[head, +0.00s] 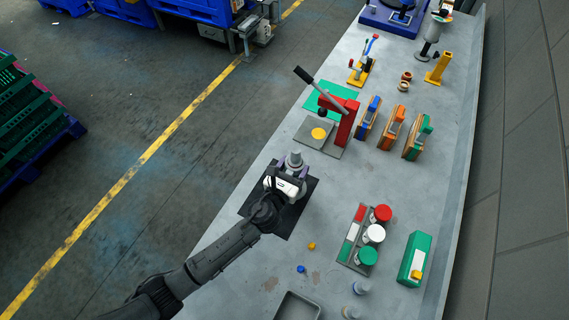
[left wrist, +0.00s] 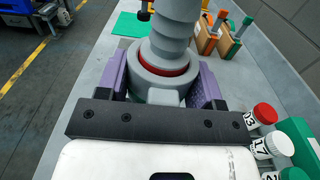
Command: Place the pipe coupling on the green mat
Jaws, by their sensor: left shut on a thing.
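The grey pipe coupling (head: 294,160) stands roughly upright over the black mat (head: 279,222) near the table's left edge. In the left wrist view the coupling (left wrist: 166,52) has a ribbed upper part and a red ring inside its wide collar. My left gripper (head: 289,172) is shut on it, with a purple finger on each side. Its underside is hidden, so I cannot tell whether it touches the black mat. The green mat (head: 316,94) lies farther up the table, partly behind a red lever press; it also shows in the left wrist view (left wrist: 127,25). My right gripper is not in view.
The red lever press (head: 346,122) with its grey base stands between the coupling and the green mat. Orange, blue and green-trimmed holders stand to its right. Red, white and green capped jars (head: 374,234) stand right of the black mat. A grey tray (head: 286,314) sits at the bottom.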

